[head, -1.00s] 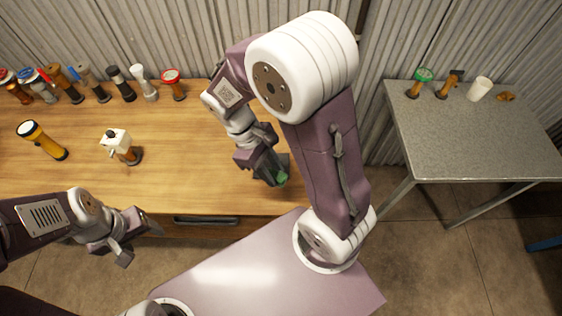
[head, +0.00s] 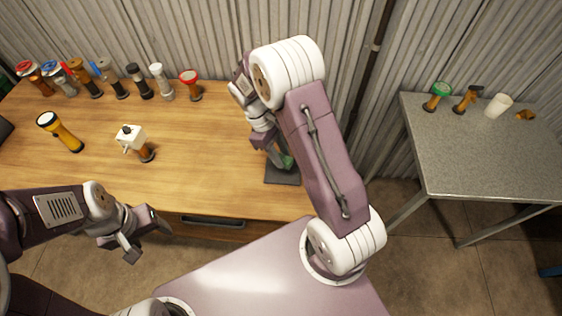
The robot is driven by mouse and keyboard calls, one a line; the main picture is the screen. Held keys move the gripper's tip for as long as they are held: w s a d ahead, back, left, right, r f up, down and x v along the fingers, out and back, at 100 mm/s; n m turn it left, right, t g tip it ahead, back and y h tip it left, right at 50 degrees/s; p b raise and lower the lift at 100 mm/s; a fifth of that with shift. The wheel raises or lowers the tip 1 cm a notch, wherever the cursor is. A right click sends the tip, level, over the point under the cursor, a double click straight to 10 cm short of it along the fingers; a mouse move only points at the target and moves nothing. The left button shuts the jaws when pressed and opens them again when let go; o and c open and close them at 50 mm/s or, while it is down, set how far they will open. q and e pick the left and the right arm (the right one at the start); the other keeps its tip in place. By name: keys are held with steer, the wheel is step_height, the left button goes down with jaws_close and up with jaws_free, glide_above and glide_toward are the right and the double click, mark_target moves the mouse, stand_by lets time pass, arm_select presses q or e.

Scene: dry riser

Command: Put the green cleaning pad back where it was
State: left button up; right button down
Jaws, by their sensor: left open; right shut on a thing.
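The green cleaning pad (head: 287,162) shows as a small green patch in the jaws of my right gripper (head: 282,160), near the right end of the wooden bench (head: 205,150). My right gripper is shut on it. The pad is largely hidden by the gripper and arm. A dark flat plate (head: 282,178) lies on the bench just in front of the pad. I cannot tell whether the pad touches the plate or hangs above it. My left gripper (head: 145,240) is open and empty, in front of the bench's front edge.
A row of several flashlights (head: 137,80) stands along the bench's back. A yellow flashlight (head: 62,133) and a white-headed lamp (head: 134,140) stand nearer the front. A grey table (head: 480,150) at right holds a green-topped flashlight (head: 437,96) and a white cup (head: 498,105).

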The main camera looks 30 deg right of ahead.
step_height(320, 180, down, 4)
steer(key=shift+r, duration=0.1)
steer(key=shift+f, duration=0.2)
steer(key=c, duration=1)
jaws_free()
steer(key=shift+c, duration=0.2)
steer(key=v, duration=1.2)
steer(key=s+a+f+m+t+y, duration=0.1)
steer(key=s+m+t+y, duration=0.2)
steer(key=s, duration=1)
steer(key=m+t, duration=0.2)
steer(key=m, duration=0.2)
steer(key=shift+a+f+m+p, duration=0.25)
steer(key=shift+a+m+p, duration=0.05)
steer(key=shift+a+p, duration=0.1)
